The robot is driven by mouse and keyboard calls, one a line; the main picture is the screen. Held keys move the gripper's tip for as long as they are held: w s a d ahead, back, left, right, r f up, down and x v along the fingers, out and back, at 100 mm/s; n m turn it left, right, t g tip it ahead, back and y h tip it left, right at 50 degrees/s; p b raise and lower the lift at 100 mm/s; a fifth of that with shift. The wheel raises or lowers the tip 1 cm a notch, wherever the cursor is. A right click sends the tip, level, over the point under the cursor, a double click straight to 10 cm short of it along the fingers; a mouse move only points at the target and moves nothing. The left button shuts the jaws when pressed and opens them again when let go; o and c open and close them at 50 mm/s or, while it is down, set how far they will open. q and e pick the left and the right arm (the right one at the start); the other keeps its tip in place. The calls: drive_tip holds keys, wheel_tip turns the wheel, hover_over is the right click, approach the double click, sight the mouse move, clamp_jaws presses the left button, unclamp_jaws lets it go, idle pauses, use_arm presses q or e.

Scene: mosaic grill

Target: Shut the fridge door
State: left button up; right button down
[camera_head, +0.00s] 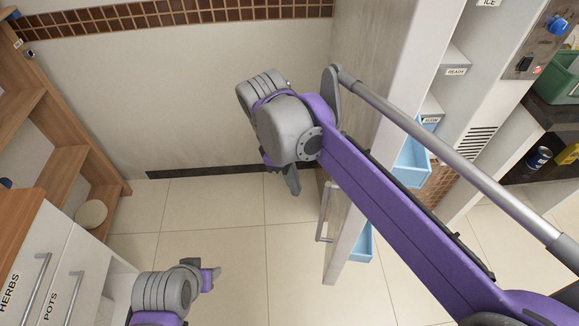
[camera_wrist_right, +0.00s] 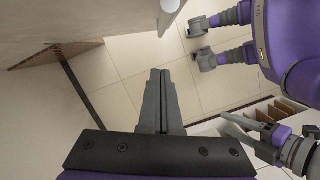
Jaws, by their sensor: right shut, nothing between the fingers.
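The fridge door (camera_head: 345,245) stands open in the head view, as a tall pale panel seen nearly edge-on. Light-blue bins (camera_head: 411,165) show on its right side and a grey bar handle (camera_head: 324,213) on its left side. My right gripper (camera_head: 290,180) is just left of the door and above the handle in the picture, apparently apart from both. Its fingers are shut and empty, also in the right wrist view (camera_wrist_right: 160,100). My left gripper (camera_head: 208,279) is low on the left, away from the door. Its fingers look spread in the right wrist view (camera_wrist_right: 232,125). My right arm hides part of the door.
Labelled shelves (camera_head: 455,70) stand right of the door. A wooden shelf unit (camera_head: 72,165) and white drawers marked HERBS and POTS (camera_head: 60,265) are at the left. A counter at the far right holds a blue can (camera_head: 539,157). Tiled floor (camera_head: 215,205) lies clear left of the door.

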drive_tip(key=shift+s+d+f, duration=0.2)
drive_tip(key=shift+s+d, duration=0.1)
drive_tip(key=shift+d, duration=0.35)
drive_tip(key=shift+s+d+f, duration=0.2)
drive_tip(key=shift+s+d, duration=0.05)
drive_tip(key=shift+d, duration=0.45)
drive_tip(key=shift+s+d+f, duration=0.2)
drive_tip(key=shift+s+d, duration=0.1)
drive_tip(key=shift+d, duration=0.35)
